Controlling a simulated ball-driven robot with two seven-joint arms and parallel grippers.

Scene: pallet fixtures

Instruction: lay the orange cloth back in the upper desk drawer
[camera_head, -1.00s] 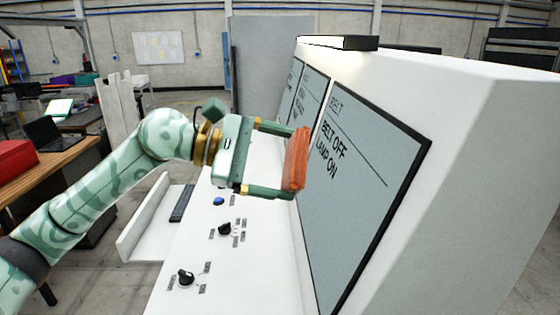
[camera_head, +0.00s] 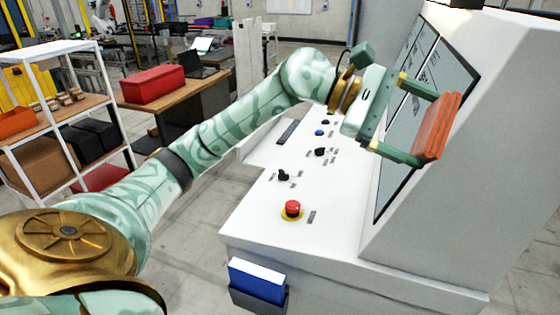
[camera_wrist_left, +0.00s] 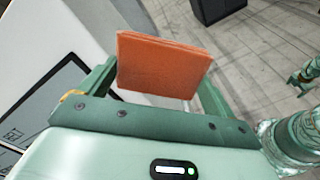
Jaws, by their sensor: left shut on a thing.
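The orange cloth (camera_head: 438,126), a flat folded pad, is held between the fingers of my left gripper (camera_head: 424,127) in the head view. It is up in the air in front of the white console's screen side. In the left wrist view the cloth (camera_wrist_left: 163,66) fills the space between the two fingers of the left gripper (camera_wrist_left: 158,82). A wooden-topped desk (camera_head: 127,95) stands at the upper left of the head view; no upper drawer can be made out on it. What looks like part of my right gripper (camera_wrist_left: 305,76) shows small at the wrist view's right edge; its jaws are unclear.
The white console (camera_head: 270,190) with knobs, a red button (camera_head: 292,209) and a screen stands close under my left arm. A red box (camera_head: 152,84) and a laptop (camera_head: 204,62) sit on the desk. A white-framed shelf (camera_head: 60,120) stands left. Floor shows between shelf and console.

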